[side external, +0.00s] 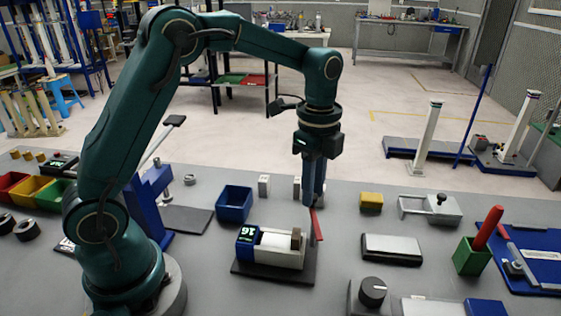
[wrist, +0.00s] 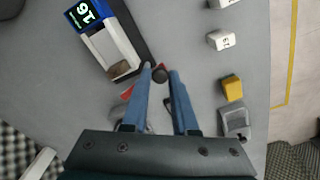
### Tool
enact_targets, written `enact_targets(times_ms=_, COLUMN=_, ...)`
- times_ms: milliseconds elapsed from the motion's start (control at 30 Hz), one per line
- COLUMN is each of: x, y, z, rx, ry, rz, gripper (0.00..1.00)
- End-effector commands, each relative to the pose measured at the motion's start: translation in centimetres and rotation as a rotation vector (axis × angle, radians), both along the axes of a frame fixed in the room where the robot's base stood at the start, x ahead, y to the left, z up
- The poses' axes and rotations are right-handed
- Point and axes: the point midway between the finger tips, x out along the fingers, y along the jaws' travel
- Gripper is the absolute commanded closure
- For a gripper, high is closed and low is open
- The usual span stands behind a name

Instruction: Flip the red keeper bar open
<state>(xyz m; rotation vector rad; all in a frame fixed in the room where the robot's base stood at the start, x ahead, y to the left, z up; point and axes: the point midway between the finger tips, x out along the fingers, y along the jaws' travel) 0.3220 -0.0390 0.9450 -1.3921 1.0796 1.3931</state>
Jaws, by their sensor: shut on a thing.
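The red keeper bar (side external: 317,228) stands steeply tilted at the right end of a white fixture (side external: 277,256) with a blue end marked 16. My gripper (side external: 314,203) points down at the bar's upper end. In the wrist view, my gripper (wrist: 160,72) has its blue fingers close around a dark round knob (wrist: 159,74), and a bit of red (wrist: 128,92) shows beside the left finger. It is shut on the bar's end; the fingers hide part of the bar. A brown piece (side external: 297,239) sits in the fixture's right end.
A blue bin (side external: 234,204) stands behind the fixture. A yellow block (side external: 371,202) and a flat grey-topped block (side external: 391,249) lie to the right. A green holder (side external: 472,256) with a red handle stands farther right. The bench just right of the bar is clear.

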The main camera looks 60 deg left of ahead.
Motion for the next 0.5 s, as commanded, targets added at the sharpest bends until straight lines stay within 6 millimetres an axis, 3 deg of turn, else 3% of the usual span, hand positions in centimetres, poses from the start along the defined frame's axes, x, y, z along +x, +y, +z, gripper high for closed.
enact_targets(times_ms=500, x=-0.74, y=0.34, z=0.14, rx=0.000, ry=-0.003, rz=0.262, gripper=1.00)
